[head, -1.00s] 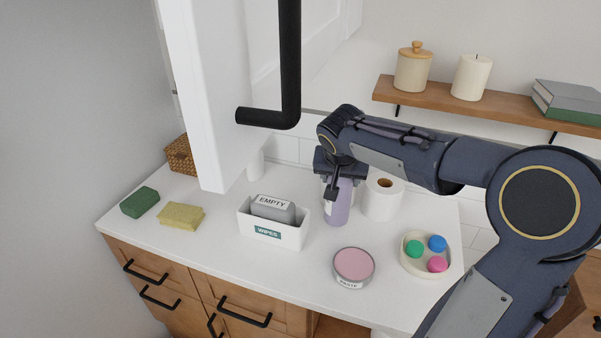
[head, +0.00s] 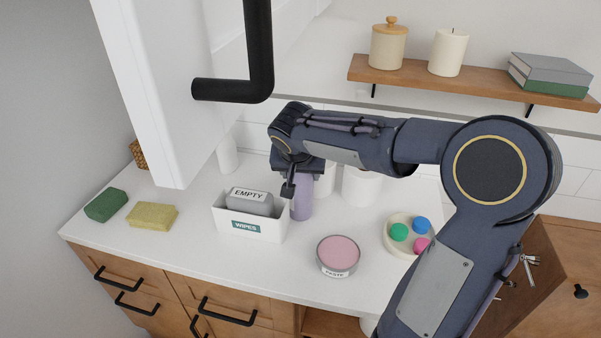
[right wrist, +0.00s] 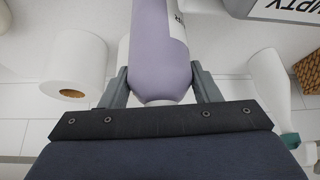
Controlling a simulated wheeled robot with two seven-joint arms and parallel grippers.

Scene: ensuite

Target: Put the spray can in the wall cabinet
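The lavender spray can (head: 302,205) stands upright on the white counter, right of the wipes bin. My right gripper (head: 293,180) reaches down over its top. In the right wrist view, the can (right wrist: 160,45) is between the two fingers (right wrist: 160,80), one on each side and very close to its sides. No firm grip shows, and the fingers look spread. The white wall cabinet (head: 135,85) fills the upper left, with a large black handle (head: 258,55) near the camera. Its inside is hidden from this angle. My left gripper is out of view.
The wipes bin (head: 222,222) holds a grey block marked EMPTY. A paper roll (head: 360,186) stands right of the can. A pink-topped tin (head: 338,252) and a dish (head: 388,240) are nearer. Sponges (head: 152,216) lie left. A wooden shelf (head: 470,80) is behind.

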